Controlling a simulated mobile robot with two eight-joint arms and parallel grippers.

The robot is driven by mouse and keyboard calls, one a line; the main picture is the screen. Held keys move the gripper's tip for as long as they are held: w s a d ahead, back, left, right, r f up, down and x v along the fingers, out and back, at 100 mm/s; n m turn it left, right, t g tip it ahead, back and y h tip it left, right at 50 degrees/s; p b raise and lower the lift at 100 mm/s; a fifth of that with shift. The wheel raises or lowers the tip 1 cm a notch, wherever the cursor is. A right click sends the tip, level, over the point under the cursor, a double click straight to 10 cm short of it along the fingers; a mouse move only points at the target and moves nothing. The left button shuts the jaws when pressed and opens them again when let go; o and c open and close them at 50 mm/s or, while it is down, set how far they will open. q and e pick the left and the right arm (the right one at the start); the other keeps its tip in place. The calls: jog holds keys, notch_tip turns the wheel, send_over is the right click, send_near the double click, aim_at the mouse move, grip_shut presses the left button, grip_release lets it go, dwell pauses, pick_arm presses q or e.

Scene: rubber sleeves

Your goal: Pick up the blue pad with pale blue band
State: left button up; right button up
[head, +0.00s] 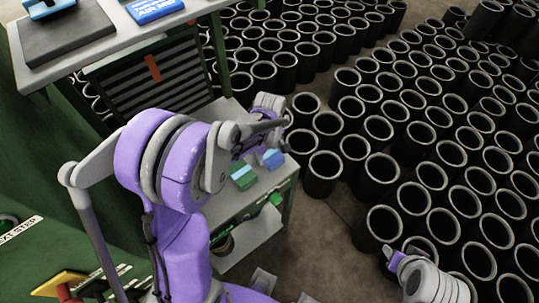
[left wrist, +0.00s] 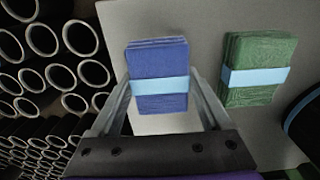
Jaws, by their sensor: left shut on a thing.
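The blue pad with a pale blue band (left wrist: 160,62) is between the fingers of my left gripper (left wrist: 161,98) in the left wrist view. The gripper is shut on it, one finger along each side. In the head view the blue pad (head: 272,158) shows small at the grey table's right side, below my left wrist, and my left gripper (head: 268,148) is partly hidden by my arm. Part of my right arm, with what may be its gripper (head: 396,258), shows at the lower right; its jaws cannot be made out.
A green pad with a pale blue band (left wrist: 258,70) lies right of the blue pad, apart from it, on the grey tabletop (left wrist: 212,22). Many black rubber sleeves (head: 385,222) stand close together on the floor beyond. A raised shelf (head: 120,40) stands at upper left.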

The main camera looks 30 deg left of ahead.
aim_at(270, 153)
pick_arm(q)
jog(key=c, duration=0.4)
notch_tip(270, 153, up, 10)
jog(key=shift+r+p, duration=0.1)
jog(key=shift+p, duration=0.25)
jog(key=o, duration=0.8)
jog(key=c, duration=0.5)
